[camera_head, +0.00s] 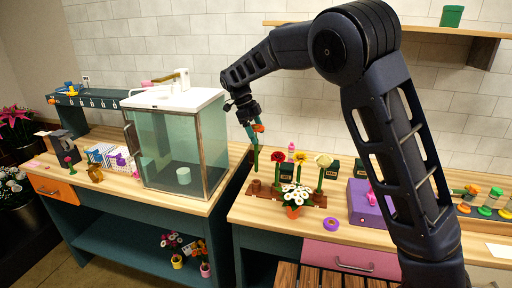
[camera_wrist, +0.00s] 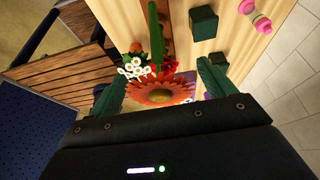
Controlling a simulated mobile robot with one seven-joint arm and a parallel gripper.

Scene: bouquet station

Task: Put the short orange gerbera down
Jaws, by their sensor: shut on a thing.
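My gripper (camera_head: 254,127) is shut on the short orange gerbera and holds it upright above the left part of the brown wooden stand (camera_head: 268,200). The gerbera's orange head (camera_wrist: 163,93) sits between my fingers in the wrist view. In the head view its green stem (camera_head: 256,158) hangs down towards the left end of the stand. I cannot tell whether the stem's lower end touches the stand. A red flower (camera_head: 278,157), a yellow flower (camera_head: 299,158) and a cream flower (camera_head: 322,160) stand upright to the right.
A white-flowered plant in an orange pot (camera_head: 294,211) stands at the stand's front. A purple box (camera_head: 366,208) and purple ring (camera_head: 331,224) are to the right. A glass tank (camera_head: 170,150) stands left, across a gap between counters. Dark green blocks (camera_head: 333,168) are behind.

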